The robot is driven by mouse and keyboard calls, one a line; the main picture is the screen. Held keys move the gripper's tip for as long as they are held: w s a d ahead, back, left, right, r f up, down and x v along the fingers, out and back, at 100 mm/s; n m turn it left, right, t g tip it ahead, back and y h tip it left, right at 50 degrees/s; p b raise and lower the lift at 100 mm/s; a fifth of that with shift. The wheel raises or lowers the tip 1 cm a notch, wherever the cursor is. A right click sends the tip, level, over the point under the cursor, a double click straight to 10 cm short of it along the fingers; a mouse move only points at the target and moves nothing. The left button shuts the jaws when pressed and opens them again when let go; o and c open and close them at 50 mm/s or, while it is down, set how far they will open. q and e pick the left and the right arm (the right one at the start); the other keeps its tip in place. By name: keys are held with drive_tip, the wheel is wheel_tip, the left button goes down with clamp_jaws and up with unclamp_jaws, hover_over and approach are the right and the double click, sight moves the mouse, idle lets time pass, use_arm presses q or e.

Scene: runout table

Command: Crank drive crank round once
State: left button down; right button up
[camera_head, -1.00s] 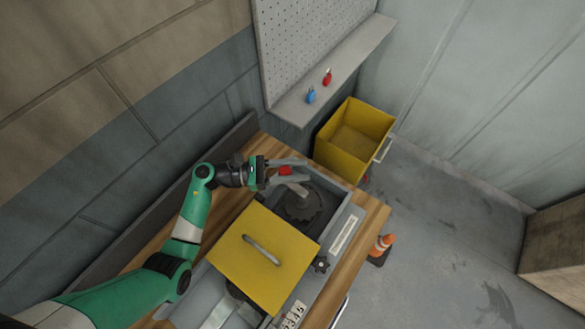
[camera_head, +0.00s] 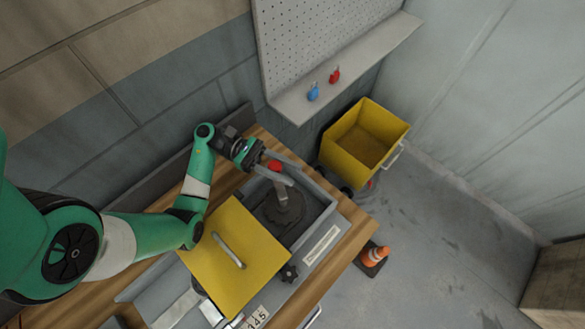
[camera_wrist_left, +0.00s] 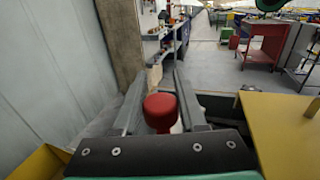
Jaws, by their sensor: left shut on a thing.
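The drive crank has a red knob (camera_head: 274,165) and a grey crank arm (camera_head: 282,192) above a dark toothed wheel (camera_head: 287,211) inside a grey housing. My left gripper (camera_head: 281,176) is at the knob end of the crank, with its fingers closed around the handle. In the left wrist view, the red knob (camera_wrist_left: 160,110) stands between the two grey fingers. The part of the handle below the knob is mostly hidden. My right gripper is not in view.
A yellow cover (camera_head: 236,280) with a grey handle lies beside the wheel. A black star knob (camera_head: 289,273) sits near its corner. Blue (camera_head: 313,93) and red (camera_head: 335,75) padlocks rest on the ledge.

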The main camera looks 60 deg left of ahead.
use_arm(q)
drive_tip(key=shift+c, duration=2.3)
unclamp_jaws()
drive_tip(key=shift+s, duration=0.15)
drive_tip(key=shift+r, duration=0.1)
drive_tip(key=s+d+r+p, duration=0.3)
drive_tip(key=s+d+r, duration=0.6)
drive_tip(key=r, duration=0.3)
drive_tip(key=shift+s+d+r, duration=0.25)
drive_tip(key=shift+s+r, duration=0.15)
drive_tip(key=shift+s, duration=0.2)
